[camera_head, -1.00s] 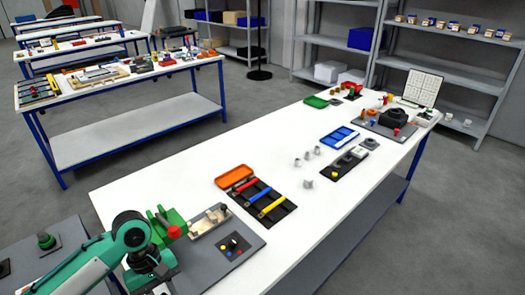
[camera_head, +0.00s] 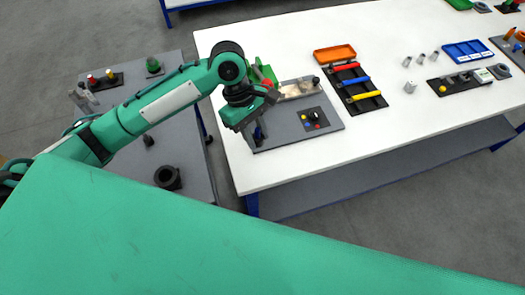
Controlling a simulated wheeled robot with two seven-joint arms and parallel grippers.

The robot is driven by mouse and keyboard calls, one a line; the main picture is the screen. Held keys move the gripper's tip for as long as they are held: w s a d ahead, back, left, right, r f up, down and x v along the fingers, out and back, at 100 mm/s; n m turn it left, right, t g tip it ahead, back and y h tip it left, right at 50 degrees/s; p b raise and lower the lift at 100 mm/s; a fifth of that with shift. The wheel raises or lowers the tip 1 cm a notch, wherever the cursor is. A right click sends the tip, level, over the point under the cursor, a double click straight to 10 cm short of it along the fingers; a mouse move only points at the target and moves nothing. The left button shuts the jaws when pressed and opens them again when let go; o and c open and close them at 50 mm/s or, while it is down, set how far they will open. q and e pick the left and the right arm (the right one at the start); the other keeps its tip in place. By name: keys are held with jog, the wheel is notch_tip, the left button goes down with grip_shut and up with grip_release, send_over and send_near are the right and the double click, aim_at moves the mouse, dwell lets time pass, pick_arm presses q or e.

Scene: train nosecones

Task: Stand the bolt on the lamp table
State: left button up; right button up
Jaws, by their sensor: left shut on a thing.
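My left gripper (camera_head: 257,130) points down over the front left corner of the white bench, above a grey board. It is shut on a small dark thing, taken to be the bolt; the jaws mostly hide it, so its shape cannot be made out. A low grey table (camera_head: 185,185) stands left of the bench, partly under my left arm. It carries a green-topped piece (camera_head: 153,65) and a dark plate with red and yellow tops (camera_head: 105,80). No label shows which table is the lamp table. My right gripper is not in view.
A dark ring (camera_head: 167,178) and a small dark upright piece (camera_head: 148,141) are on the grey table. The grey board (camera_head: 325,126) holds a green vise (camera_head: 262,75) and a button box. An orange tray (camera_head: 335,53) and a tool rack (camera_head: 355,88) lie to the right.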

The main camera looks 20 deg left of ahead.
pick_arm(q)
jog(key=p, duration=0.1)
send_over(260, 172)
jog(key=a, duration=0.1)
jog(key=f, duration=1.1)
jog(key=shift+w+a+f, duration=0.1)
jog(key=shift+w+f, duration=0.05)
jog(key=shift+w, duration=0.25)
notch_tip(260, 172, down, 4)
jog(key=shift+f, duration=0.1)
jog(key=shift+p, duration=0.4)
jog(key=o, duration=1.1)
jog(key=shift+c, duration=0.2)
